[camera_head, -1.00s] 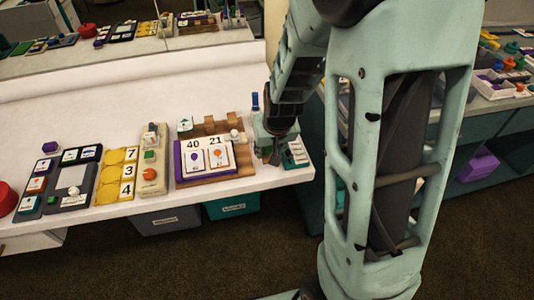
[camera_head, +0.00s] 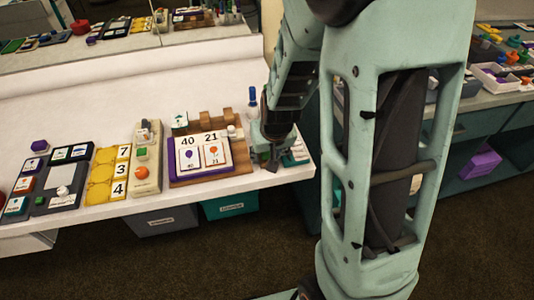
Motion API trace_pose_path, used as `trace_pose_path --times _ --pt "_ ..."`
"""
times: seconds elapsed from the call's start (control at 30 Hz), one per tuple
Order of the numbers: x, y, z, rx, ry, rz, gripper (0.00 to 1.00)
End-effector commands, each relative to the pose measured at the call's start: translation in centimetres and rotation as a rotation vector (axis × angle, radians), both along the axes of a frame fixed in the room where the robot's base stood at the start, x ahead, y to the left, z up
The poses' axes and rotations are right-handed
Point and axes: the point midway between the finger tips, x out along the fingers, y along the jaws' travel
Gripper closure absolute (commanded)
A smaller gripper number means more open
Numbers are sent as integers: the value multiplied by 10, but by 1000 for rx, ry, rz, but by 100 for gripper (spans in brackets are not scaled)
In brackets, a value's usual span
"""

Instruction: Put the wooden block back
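I cannot pick out a separate wooden block with certainty. A brown wooden stand (camera_head: 238,183) with upright wooden pieces at its back lies near the table's right end. A purple-edged board (camera_head: 203,174) with cards marked 40 and 21 rests on it. A tan wooden board (camera_head: 146,184) with green and orange pieces lies to the left. My gripper (camera_head: 268,165) points down just right of the brown stand, low over the table. Its fingers are small and dark here. Whether they hold anything is hidden.
A blue-topped item (camera_head: 252,97) stands behind my gripper. A green-and-white piece (camera_head: 297,156) is close on its right, partly covered. Yellow tiles (camera_head: 103,174) and a dark tray (camera_head: 62,184) lie further left. The white table (camera_head: 70,120) is clear toward the back.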

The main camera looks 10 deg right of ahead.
Motion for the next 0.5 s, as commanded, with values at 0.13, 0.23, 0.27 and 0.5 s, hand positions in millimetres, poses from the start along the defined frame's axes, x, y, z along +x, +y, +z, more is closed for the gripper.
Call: trace_pose_path --times 0.13,0.23,0.27,0.5 --pt "0 0 2 0 0 0 61" --pt "-1 0 9 0 0 0 61" --pt "-2 0 12 0 0 0 61" --pt "-16 0 47 0 -1 1 61"
